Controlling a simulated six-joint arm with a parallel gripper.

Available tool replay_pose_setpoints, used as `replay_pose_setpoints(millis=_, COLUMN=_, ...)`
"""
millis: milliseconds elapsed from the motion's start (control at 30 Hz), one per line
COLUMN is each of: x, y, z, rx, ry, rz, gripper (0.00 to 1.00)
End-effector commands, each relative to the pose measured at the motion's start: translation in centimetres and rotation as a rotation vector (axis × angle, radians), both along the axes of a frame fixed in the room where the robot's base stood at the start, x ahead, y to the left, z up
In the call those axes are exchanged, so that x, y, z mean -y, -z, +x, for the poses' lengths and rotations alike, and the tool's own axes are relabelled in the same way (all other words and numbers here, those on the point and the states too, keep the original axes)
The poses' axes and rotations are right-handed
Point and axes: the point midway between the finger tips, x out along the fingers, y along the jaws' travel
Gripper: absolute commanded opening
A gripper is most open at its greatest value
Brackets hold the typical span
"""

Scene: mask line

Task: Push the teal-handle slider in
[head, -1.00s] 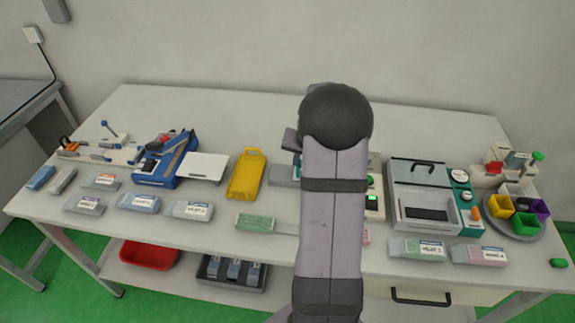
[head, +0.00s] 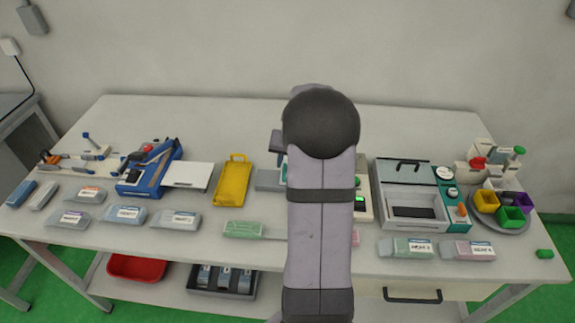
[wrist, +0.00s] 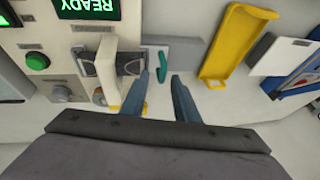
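The teal handle (wrist: 162,62) shows in the wrist view as a small upright tab by a grey slider bar (wrist: 188,52). My gripper (wrist: 160,76) is open, its two blue-grey fingers apart and their tips just short of the handle, roughly on either side of it. I cannot tell whether either finger touches it. In the head view my arm hides most of the machine. The grey bar (head: 268,180) sticks out to the left of my arm there, and a dark part of my gripper shows above it.
The machine's READY display (wrist: 90,8) and green button (wrist: 37,61) are beside a pale upright bracket (wrist: 106,68). A yellow tray (head: 232,184) lies left of the bar. A lidded grey box (head: 410,195) stands right of my arm. Several labelled packs line the front edge.

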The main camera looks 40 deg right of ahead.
Motion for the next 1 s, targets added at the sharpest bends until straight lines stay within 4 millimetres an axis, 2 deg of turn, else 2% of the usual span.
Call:
replay_pose_setpoints(millis=300, x=-0.5, y=-3.6, z=-1.7, rx=0.001, ry=0.001, rz=-0.003, gripper=0.28)
replay_pose_setpoints(millis=433, x=-0.7, y=-4.6, z=-2.1, rx=0.001, ry=0.001, rz=-0.002, gripper=0.28)
replay_pose_setpoints(millis=1000, x=-0.8, y=-5.1, z=-2.4, rx=-0.002, ry=0.001, rz=0.0, gripper=0.28)
